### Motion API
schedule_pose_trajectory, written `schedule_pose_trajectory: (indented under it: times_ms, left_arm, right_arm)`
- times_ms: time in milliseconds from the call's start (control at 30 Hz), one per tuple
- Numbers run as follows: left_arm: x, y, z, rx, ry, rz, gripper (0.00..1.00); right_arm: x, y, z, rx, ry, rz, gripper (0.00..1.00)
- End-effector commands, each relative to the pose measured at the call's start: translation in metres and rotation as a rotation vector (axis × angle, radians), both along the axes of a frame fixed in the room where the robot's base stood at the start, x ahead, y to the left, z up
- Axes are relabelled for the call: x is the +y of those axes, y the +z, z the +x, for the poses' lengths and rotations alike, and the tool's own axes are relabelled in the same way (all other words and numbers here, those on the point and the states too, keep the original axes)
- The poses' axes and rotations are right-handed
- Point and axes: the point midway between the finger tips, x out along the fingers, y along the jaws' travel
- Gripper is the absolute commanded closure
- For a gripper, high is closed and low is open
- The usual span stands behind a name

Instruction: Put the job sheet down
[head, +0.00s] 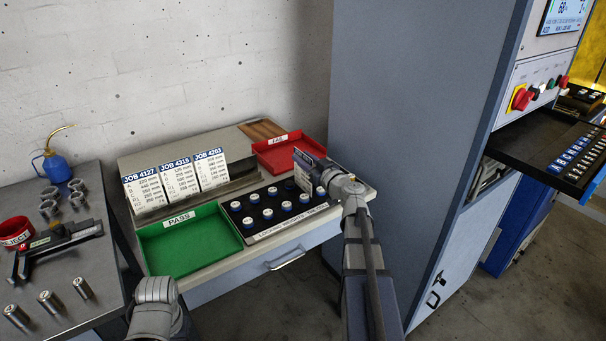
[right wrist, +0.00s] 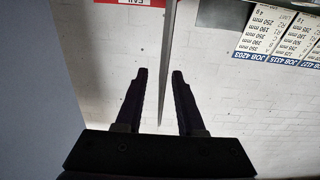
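In the right wrist view this sheet (right wrist: 167,60) is nearly edge-on, a thin upright strip between the two fingers of my right gripper (right wrist: 160,76). The fingers stand apart, with a gap on each side of the strip. I cannot tell whether its lower edge touches anything. Three other job sheets, 4127 (head: 146,193), 4315 (head: 180,182) and 4203 (head: 211,171), lean in a row at the back. My left gripper is out of view.
A green PASS tray (head: 168,259), a black tray of weights (head: 256,231) and a red FAIL tray (head: 270,160) fill the bench. A grey side table (head: 85,267) at left holds metal parts, a reject cup (head: 15,232) and an oil can (head: 56,167). A machine cabinet (head: 420,110) stands close at right.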

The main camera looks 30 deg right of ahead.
Motion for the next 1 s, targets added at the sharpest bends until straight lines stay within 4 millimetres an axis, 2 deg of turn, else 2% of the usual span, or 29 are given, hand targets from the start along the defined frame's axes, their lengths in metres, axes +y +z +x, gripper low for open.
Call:
schedule_pose_trajectory:
  times_ms: [67,267,600,1000]
  left_arm:
    - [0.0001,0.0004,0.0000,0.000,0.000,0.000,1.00]
    - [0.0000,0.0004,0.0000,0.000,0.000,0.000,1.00]
    - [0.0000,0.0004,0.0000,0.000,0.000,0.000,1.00]
    - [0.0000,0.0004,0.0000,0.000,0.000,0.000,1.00]
  right_arm:
    - [0.0005,0.0004,0.0064,0.000,0.001,0.000,0.62]
    - [0.0010,0.0004,0.0052,0.000,0.000,0.000,0.63]
    - [0.0009,0.0004,0.0050,0.000,0.000,0.000,1.00]
    - [0.0009,0.0004,0.0050,0.000,0.000,0.000,1.00]
